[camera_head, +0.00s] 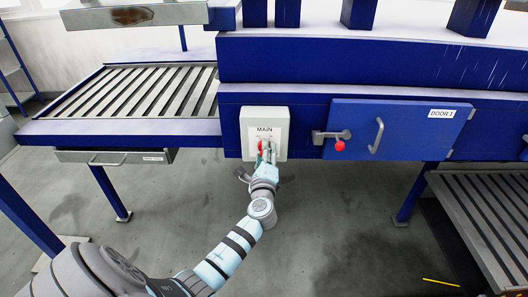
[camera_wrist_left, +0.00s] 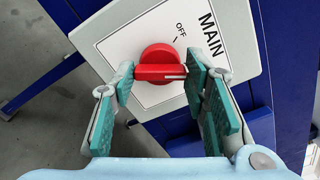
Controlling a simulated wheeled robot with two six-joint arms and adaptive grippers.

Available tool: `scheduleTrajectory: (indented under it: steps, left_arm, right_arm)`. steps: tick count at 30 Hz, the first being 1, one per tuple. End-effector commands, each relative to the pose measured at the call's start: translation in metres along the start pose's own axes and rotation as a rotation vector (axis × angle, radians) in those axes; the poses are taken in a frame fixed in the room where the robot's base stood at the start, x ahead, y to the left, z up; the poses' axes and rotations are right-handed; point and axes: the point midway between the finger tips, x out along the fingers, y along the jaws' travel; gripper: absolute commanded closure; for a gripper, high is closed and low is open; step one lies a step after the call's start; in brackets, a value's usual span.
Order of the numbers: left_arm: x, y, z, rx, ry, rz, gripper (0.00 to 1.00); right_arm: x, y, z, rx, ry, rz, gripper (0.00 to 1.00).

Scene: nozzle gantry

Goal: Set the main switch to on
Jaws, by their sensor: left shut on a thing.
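The main switch is a red rotary knob (camera_wrist_left: 156,63) on a light grey box marked MAIN (camera_head: 280,123) on the blue machine front. The knob also shows in the head view (camera_head: 261,146), partly covered by my left gripper (camera_head: 266,161). In the left wrist view, my left gripper (camera_wrist_left: 161,74) is shut on the knob's raised grip bar, one finger at each end. The white line on the bar points right, turned away from the OFF mark. Any ON mark is hidden behind the finger there. My right gripper is not in view.
A blue door (camera_head: 397,131) with a handle and a red-knobbed latch (camera_head: 338,146) is right of the box. A slatted conveyor (camera_head: 134,92) with a drawer (camera_head: 112,156) beneath is left. Open grey floor lies below, with blue legs and a lower slatted conveyor at right.

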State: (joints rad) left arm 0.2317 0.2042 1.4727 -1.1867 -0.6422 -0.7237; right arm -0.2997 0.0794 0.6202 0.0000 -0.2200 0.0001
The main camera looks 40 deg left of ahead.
Motion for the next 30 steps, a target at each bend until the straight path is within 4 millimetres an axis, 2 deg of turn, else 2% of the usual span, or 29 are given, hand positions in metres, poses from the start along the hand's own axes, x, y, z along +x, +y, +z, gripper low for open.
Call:
scheduleTrajectory:
  steps: [17,18,21,22,30]
  left_arm:
    - [-0.0001,0.0009,-0.0003,0.045,0.000,0.001,0.87]
    - [-0.0001,0.0009,-0.0003,0.045,0.000,0.001,0.58]
    - [-0.0001,0.0008,-0.0003,0.045,0.000,0.001,0.42]
    - [-0.0001,0.0007,-0.0002,0.045,0.000,0.001,0.39]
    - [-0.0003,0.0003,-0.0001,0.043,0.000,0.000,0.39]
  right_arm:
    - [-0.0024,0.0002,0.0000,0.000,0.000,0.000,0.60]
    - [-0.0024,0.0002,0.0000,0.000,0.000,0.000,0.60]
    - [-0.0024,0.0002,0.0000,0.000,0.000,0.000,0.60]
    - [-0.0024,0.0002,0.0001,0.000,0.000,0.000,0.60]
    - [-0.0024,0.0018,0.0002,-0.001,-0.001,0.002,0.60]
